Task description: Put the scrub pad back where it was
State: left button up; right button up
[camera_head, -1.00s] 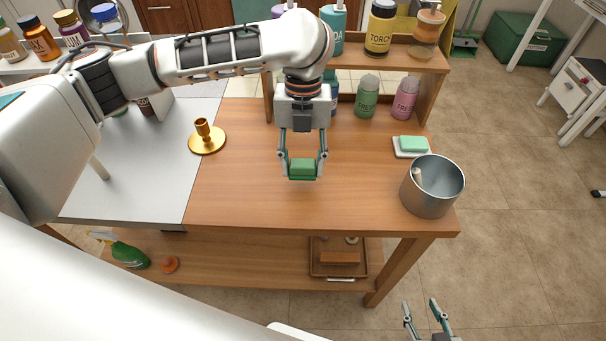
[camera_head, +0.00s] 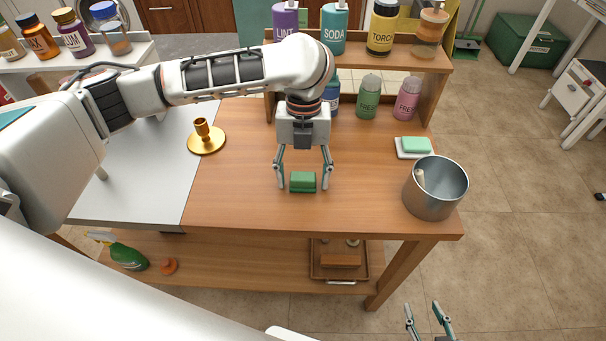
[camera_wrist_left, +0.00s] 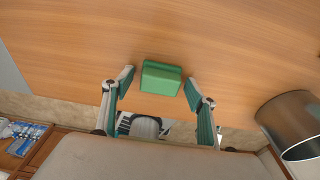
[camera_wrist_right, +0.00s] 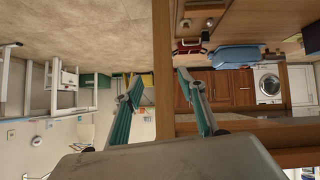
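The green scrub pad (camera_head: 303,182) lies on the wooden table top, near the middle. It also shows in the left wrist view (camera_wrist_left: 161,78), just beyond and between the fingertips. My left gripper (camera_head: 304,184) is open around the pad, with a finger on each side and a gap between each finger and the pad. My right gripper (camera_head: 429,308) is open and empty, low in front of the table. In the right wrist view nothing is between its fingers (camera_wrist_right: 156,82).
A metal bucket (camera_head: 435,190) stands at the table's right end. A soap dish with a green bar (camera_head: 415,146) lies behind it. A gold candle holder (camera_head: 205,138) stands at left. Bottles (camera_head: 368,97) stand at the back. The table front around the pad is clear.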

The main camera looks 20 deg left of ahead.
pick_arm(q)
jog(key=shift+r, duration=0.2)
notch_tip(320, 180, up, 12)
jog(key=w+p, duration=0.1)
jog(key=p, duration=0.2)
jog(key=shift+w+a, duration=0.25)
jog(key=shift+w, duration=0.1)
pick_arm(e)
jog(key=shift+s+a+r, duration=0.15)
jog(key=shift+s+r, duration=0.05)
jog(key=shift+r, duration=0.3)
jog(key=shift+s+a+r, duration=0.1)
jog(key=shift+s+r, duration=0.05)
jog(key=shift+r, duration=0.35)
pick_arm(q)
jog(key=shift+f, duration=0.15)
pick_arm(e)
jog(key=shift+w+r, duration=0.15)
jog(key=shift+r, duration=0.15)
pick_arm(q)
jog(key=shift+s, duration=0.1)
